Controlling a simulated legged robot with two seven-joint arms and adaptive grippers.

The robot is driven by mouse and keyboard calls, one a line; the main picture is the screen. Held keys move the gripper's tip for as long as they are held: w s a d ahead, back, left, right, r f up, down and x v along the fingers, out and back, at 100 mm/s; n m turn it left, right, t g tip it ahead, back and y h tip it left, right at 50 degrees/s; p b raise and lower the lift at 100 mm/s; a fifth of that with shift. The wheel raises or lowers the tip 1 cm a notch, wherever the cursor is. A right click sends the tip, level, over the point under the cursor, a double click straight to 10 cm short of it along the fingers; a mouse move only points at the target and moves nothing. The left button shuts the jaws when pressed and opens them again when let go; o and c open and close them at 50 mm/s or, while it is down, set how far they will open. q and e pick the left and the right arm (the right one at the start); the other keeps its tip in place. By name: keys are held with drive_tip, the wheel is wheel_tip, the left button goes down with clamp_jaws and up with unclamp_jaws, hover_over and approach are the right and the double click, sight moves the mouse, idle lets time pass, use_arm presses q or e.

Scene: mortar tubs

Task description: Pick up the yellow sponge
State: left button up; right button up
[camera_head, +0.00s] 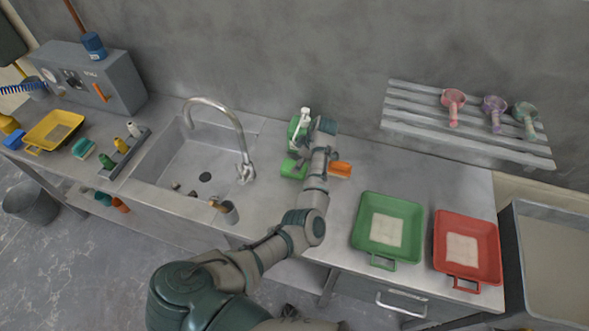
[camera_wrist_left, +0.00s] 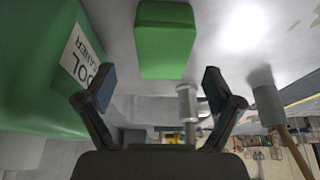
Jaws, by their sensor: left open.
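An orange sponge-like block (camera_head: 341,169) lies on the counter just right of my left forearm in the head view. I see no clearly yellow sponge. A green block (camera_head: 292,169) lies just left of that forearm. It also shows in the left wrist view (camera_wrist_left: 165,40), beyond the fingertips and apart from them. My left gripper (camera_wrist_left: 157,86) is open with nothing between its fingers; the wrist view appears upside down. In the head view my forearm and wrist hide the gripper's fingers. My right gripper is not in view.
A green spray bottle (camera_head: 297,133) stands close by, also large in the wrist view (camera_wrist_left: 45,70). The sink with its tap (camera_head: 240,135) is left. A cup (camera_head: 229,212) stands in front. Green (camera_head: 366,225) and red (camera_head: 441,245) trays lie right.

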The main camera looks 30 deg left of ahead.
use_arm(q)
drive_tip(key=x, duration=0.4)
drive_tip(key=shift+s+d, duration=0.15)
drive_tip(key=shift+d, duration=0.05)
drive_tip(key=shift+a+f, duration=0.2)
drive_tip(key=shift+f, duration=0.2)
drive_tip(key=shift+d, duration=0.1)
drive_tip(key=c, duration=0.8)
